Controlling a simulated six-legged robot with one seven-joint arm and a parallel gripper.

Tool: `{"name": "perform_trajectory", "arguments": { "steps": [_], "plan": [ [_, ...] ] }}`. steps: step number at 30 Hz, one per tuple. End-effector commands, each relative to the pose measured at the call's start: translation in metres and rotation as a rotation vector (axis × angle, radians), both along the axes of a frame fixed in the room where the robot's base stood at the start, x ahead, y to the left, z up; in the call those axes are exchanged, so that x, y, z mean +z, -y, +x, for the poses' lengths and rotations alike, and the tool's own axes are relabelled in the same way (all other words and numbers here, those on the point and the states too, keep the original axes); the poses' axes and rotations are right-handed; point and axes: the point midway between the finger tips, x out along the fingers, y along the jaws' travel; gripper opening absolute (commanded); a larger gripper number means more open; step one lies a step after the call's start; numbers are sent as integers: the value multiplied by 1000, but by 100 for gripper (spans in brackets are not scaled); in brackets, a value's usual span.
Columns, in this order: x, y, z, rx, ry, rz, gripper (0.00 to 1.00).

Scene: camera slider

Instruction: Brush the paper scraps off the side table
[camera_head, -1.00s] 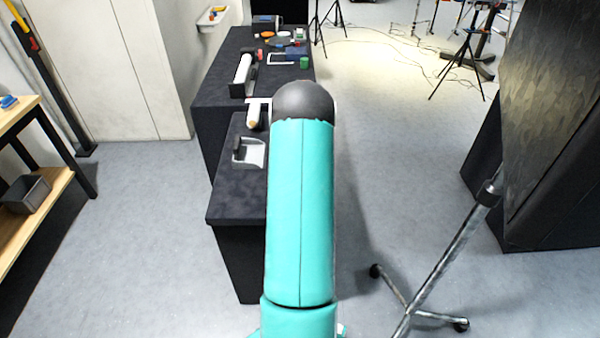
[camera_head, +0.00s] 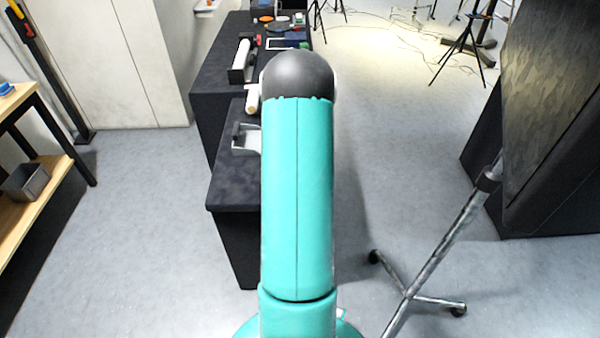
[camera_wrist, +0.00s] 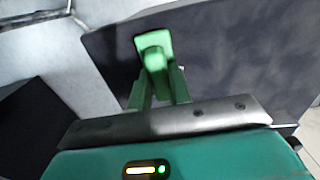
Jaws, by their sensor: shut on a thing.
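The dark side table (camera_head: 228,192) stands left of my arm in the head view. A white dustpan-like tray (camera_head: 250,143) with a dark upright part lies on it, partly behind my arm. My gripper (camera_wrist: 160,84) is hidden behind my arm in the head view. In the wrist view its green fingers are shut on a green piece (camera_wrist: 153,45), whose full shape I cannot tell. A dark mottled tabletop (camera_wrist: 235,55) lies beyond the fingers; I cannot tell whether the piece touches it. No paper scraps can be made out.
A white cylinder (camera_head: 252,100) lies behind the dustpan. A longer dark table (camera_head: 212,85) with several small items stands farther back. A metal stand (camera_head: 440,240) with wheeled feet is at right. A wooden shelf (camera_head: 40,195) is at left. The floor between is open.

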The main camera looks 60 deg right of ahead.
Motion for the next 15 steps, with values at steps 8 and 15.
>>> {"name": "perform_trajectory", "arguments": {
  "steps": [8, 15],
  "plan": [
    [0, -7, 3, 1, 1, -3, 0],
    [-1, -1, 12, 0, 3, -5, 0]
  ]
}}
